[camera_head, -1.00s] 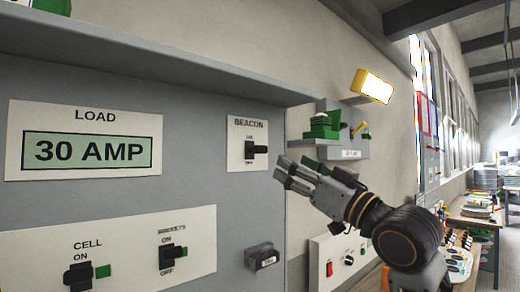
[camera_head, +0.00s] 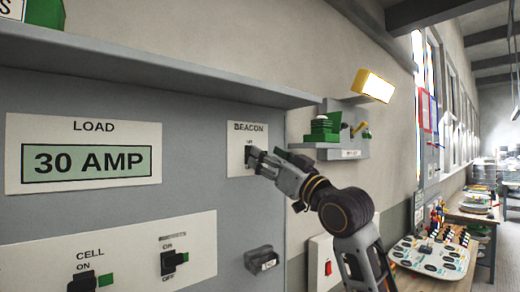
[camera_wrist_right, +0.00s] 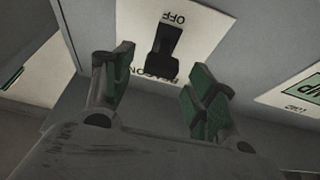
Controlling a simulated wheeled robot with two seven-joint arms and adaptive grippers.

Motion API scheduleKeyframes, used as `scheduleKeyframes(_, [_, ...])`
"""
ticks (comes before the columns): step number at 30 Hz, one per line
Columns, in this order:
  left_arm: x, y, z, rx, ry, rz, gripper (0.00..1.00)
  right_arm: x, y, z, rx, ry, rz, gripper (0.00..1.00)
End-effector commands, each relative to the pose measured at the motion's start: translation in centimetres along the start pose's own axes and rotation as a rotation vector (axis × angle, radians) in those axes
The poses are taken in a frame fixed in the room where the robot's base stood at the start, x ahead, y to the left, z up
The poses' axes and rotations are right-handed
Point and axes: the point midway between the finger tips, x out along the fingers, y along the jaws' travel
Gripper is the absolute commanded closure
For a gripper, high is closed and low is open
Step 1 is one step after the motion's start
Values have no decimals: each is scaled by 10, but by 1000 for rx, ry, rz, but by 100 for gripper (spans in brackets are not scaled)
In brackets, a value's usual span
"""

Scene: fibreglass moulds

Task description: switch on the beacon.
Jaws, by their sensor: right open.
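The BEACON plate (camera_head: 237,131) is on the grey panel in the head view, with its switch mostly hidden behind my right gripper (camera_head: 256,160). In the right wrist view the plate (camera_wrist_right: 205,38) appears upside down, with OFF at the top and BEACON at the bottom. The black beacon switch (camera_wrist_right: 164,48) stands on it, just beyond the gap between the fingertips. My right gripper (camera_wrist_right: 162,86) is open with green-padded fingers, one on each side of that gap, and holds nothing. I cannot tell the lever's setting or whether anything touches it. My left gripper is not in view.
The CELL switch (camera_head: 82,283) and another black switch (camera_head: 172,261) are lower on the panel. A dark labelled block (camera_head: 262,259) juts out below the beacon plate. A shelf (camera_head: 150,80) overhangs the panel. A yellow-framed lamp (camera_head: 374,86) glows on the wall.

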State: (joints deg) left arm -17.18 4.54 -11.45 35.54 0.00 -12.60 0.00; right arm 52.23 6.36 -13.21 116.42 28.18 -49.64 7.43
Motion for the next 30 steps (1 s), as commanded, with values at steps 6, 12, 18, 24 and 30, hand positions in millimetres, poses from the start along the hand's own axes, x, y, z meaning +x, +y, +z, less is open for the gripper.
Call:
scheduleKeyframes(6, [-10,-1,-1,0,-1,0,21,24,0,-2,0,-1,-1,43])
scheduleKeyframes(12, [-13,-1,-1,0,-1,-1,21,35,0,-1,-1,-1,0,43])
scheduleKeyframes(18, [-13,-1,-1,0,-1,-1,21,37,0,0,-1,0,0,43])
scheduleKeyframes(24, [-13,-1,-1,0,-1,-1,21,37,0,0,-1,0,0,48])
scheduleKeyframes(30, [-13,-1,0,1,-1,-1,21,37,0,0,-1,-1,0,74])
